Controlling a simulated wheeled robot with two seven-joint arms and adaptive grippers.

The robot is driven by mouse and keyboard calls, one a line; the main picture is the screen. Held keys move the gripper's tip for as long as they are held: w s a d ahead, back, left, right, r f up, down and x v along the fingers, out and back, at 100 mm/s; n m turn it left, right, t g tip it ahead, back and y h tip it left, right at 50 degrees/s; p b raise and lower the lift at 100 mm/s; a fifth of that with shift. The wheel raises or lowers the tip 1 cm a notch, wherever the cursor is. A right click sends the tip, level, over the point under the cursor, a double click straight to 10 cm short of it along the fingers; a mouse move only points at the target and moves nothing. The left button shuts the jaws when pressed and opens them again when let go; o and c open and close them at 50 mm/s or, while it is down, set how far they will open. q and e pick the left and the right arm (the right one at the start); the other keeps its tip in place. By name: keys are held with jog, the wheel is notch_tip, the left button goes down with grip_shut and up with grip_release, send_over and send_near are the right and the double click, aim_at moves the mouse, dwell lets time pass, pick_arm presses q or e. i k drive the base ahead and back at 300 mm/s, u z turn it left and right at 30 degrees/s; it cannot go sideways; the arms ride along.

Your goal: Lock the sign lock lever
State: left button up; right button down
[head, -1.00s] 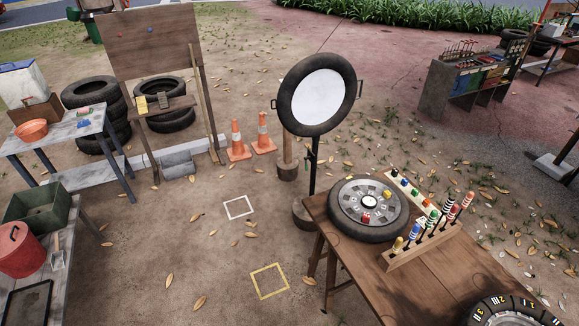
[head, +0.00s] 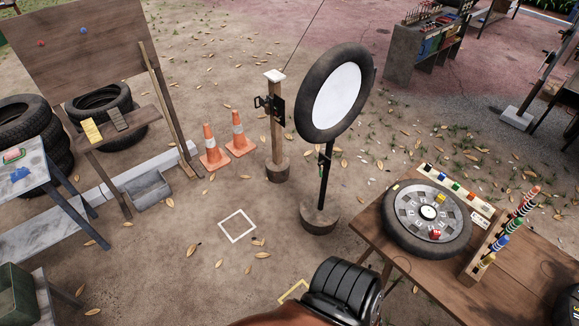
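The round sign (head: 340,93) has a white face in a black tyre rim. It stands on a dark pole (head: 325,188) with a round base (head: 318,217). A small dark fitting (head: 325,158) with a little green on it sits on the pole just below the rim. It looks like the lock lever, but it is too small to tell its position. Neither of my grippers can be made out in view, and nothing is seen touching the sign.
A wooden post (head: 276,135) with a black bracket stands left of the sign. Two orange cones (head: 212,148) stand further left. A wooden table (head: 420,277) with a tyre dial (head: 398,231) is at right. A white floor square (head: 238,226) marks clear ground.

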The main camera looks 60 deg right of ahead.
aim_at(322, 162)
jog(key=z, duration=0.4)
jog(key=i, duration=1.15)
jog(key=z, duration=1.5)
jog(key=i, duration=0.75)
jog(key=z, duration=0.7)
